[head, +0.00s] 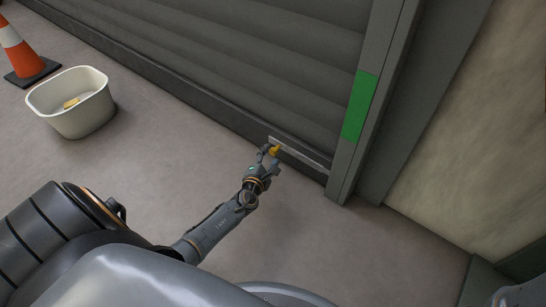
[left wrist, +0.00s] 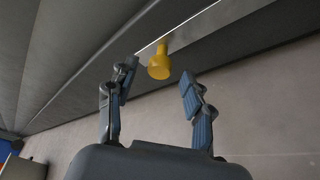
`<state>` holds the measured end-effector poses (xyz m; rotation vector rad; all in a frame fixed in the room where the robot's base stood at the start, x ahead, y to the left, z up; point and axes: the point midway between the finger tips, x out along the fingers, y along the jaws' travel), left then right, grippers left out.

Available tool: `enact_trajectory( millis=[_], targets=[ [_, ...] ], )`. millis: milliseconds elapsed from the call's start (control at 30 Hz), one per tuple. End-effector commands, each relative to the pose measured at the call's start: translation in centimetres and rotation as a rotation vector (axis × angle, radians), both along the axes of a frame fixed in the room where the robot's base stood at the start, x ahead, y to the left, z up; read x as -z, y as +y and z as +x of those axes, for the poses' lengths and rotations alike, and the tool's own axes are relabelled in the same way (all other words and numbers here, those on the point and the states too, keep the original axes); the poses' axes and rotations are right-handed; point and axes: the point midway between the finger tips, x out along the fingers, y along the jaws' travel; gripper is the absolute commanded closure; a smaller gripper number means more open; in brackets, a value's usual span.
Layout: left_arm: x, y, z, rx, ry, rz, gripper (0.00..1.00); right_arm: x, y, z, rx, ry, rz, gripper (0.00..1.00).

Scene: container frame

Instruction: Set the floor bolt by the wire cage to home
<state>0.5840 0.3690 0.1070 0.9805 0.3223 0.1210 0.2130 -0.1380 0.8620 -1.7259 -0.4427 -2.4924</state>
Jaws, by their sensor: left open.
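The floor bolt shows as a yellow knob (head: 275,149) on a pale metal bar (head: 305,158), low on the grey slatted shutter near its right post. My left gripper (head: 267,156) is open at the knob. In the left wrist view the yellow knob (left wrist: 159,66) stands between the two spread fingertips of my left gripper (left wrist: 157,78), with a visible gap on each side. I cannot tell how far the bolt is slid along its bar. No wire cage is in view. My right gripper is not in view.
A green patch (head: 359,106) marks the post right of the shutter (head: 215,55). A cream tub (head: 80,116) with a yellow item inside and an orange-white cone (head: 22,55) stand at left. The floor around my left gripper is clear. A pale wall (head: 480,140) rises at right.

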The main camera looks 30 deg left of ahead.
Motion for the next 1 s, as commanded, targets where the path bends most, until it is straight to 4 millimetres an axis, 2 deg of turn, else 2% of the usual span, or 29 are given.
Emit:
enact_trajectory(
  millis=[33,200,567,667,833,1000],
  targets=[
    [0.5,0.2,0.9,-0.002,-0.003,-0.002,0.49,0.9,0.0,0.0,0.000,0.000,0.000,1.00],
    [0.7,0.6,2.5,-0.002,-0.001,-0.002,0.49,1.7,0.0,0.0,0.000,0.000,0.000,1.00],
    [0.6,0.8,3.0,0.000,0.000,-0.001,0.49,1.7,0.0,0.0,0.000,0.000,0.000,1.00],
    [0.6,0.8,3.0,0.000,0.000,-0.001,0.65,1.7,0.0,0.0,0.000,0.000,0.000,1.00],
    [0.6,0.8,3.0,0.000,0.000,-0.001,1.00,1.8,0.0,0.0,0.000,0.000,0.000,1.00],
    [0.6,0.8,3.0,0.000,0.000,-0.001,1.00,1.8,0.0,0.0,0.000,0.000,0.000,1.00]
  ],
)
